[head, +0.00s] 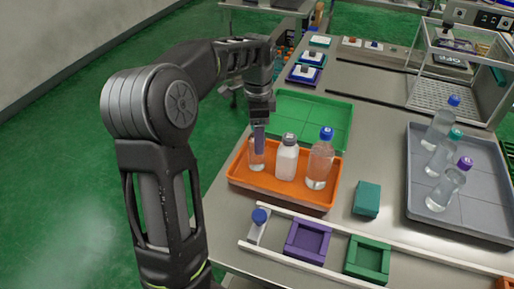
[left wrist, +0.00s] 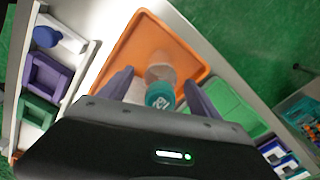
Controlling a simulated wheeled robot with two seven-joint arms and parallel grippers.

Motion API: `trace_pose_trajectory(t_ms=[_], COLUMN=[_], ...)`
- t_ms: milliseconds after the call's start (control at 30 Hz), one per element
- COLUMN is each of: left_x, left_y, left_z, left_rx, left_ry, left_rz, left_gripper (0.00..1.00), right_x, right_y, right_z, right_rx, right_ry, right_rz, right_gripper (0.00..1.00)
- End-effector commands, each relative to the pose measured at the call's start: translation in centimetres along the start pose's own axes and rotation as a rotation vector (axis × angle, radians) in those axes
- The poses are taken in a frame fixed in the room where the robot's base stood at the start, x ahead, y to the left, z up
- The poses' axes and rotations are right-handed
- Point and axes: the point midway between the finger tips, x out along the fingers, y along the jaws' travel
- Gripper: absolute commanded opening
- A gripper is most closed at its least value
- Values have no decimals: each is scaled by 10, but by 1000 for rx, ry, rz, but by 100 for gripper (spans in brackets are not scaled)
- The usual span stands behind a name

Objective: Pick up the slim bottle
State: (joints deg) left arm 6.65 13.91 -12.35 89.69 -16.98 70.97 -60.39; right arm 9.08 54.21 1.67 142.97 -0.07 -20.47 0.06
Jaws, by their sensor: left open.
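A slim clear bottle (head: 257,160) stands upright at the left end of the orange tray (head: 280,197). Its upper part is hidden behind my left gripper (head: 259,146) in the head view. In the left wrist view the bottle's teal cap (left wrist: 160,96) and clear body (left wrist: 161,72) show between the two purple-grey fingers of my left gripper (left wrist: 158,88). The fingers are open, one on either side; I cannot tell whether they touch it. A white bottle with a grey cap (head: 287,160) and a wider clear bottle with a blue cap (head: 320,165) stand beside it.
An empty green tray (head: 318,108) lies behind the orange one. A grey tray (head: 483,218) with several bottles is at the right. A teal block (head: 367,199) and a white rail with purple (head: 308,240) and green (head: 367,260) holders are in front.

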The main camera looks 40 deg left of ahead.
Motion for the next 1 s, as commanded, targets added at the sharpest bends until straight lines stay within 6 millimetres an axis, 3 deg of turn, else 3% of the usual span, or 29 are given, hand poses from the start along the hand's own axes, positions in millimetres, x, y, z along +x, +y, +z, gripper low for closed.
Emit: trace_pose_trajectory(t_ms=[133, 700, 1000], left_x=[10, 9, 9], left_y=[0, 0, 0], left_z=[0, 0, 0], left_rx=[0, 0, 0], left_ry=[0, 0, 0], left_rz=[0, 0, 0], left_gripper=[72, 71, 47], right_x=[0, 0, 0], right_y=[0, 0, 0], right_z=[0, 0, 0], right_rx=[0, 0, 0], right_ry=[0, 0, 0], right_rz=[0, 0, 0], right_gripper=[36, 36, 36])
